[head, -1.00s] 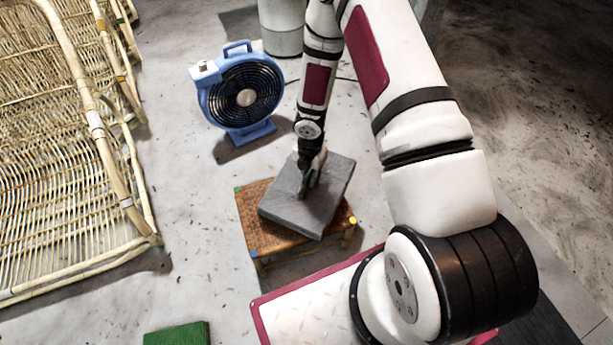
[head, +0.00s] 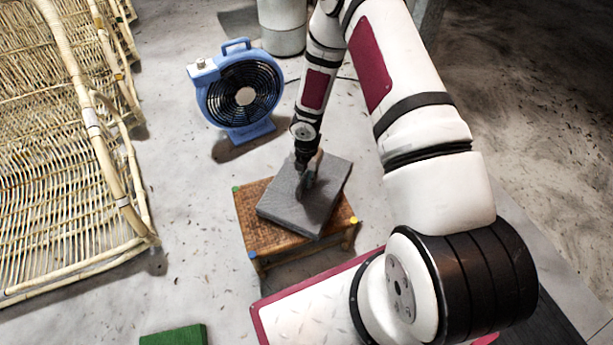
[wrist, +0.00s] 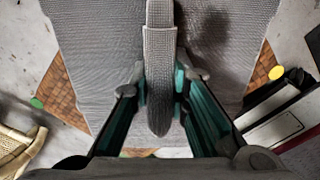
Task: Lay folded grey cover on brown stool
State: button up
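The folded grey cover (head: 325,200) is a flat, roughly square pad with a raised grey ridge across its middle. It lies over the brown woven stool (head: 281,240), turned at an angle to it; I cannot tell whether it rests fully on the seat. Green, blue and yellow marks show at stool corners. My gripper (head: 306,183) points down at the cover's middle. In the wrist view the teal-padded fingers of my gripper (wrist: 160,85) are shut on the ridge. The cover (wrist: 90,50) hides most of the stool (wrist: 60,92) there.
A blue fan (head: 243,95) stands behind the stool. Rattan frames (head: 60,150) fill the left side. A green block or mat (head: 174,335) lies at the bottom. A pale cylinder (head: 283,28) stands at the back. Grey floor between the rattan and stool is clear.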

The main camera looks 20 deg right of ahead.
jog(key=shift+o, duration=1)
jog(key=shift+r, duration=0.2)
jog(key=s+d+r+m+h+p, duration=0.1)
jog(key=d+r+m+h+p, duration=0.15)
jog(key=r, duration=1.25)
jog(key=d+r+m+h+p, duration=0.1)
jog(key=d+r+m+p, duration=0.25)
jog(key=r, duration=1.15)
jog(key=s+r+m+b, duration=0.1)
jog(key=s+r+m, duration=0.65)
jog(key=r, duration=0.55)
jog(key=s+a+r+m+y, duration=0.1)
jog(key=s+a+r+m, duration=0.2)
jog(key=s, duration=0.5)
jog(key=s+a+r+m+y, duration=0.1)
jog(key=s+a+r+m, duration=0.2)
jog(key=s, duration=0.6)
jog(key=s+a+r+m+y, duration=0.1)
jog(key=s+a+r+m, duration=0.2)
jog(key=s+m, duration=0.3)
jog(key=s+r, duration=0.1)
jog(key=s, duration=0.1)
jog(key=shift+s+a+r+m+y, duration=0.2)
jog(key=shift+s+r+m+y, duration=0.05)
jog(key=shift+s+m+y, duration=0.1)
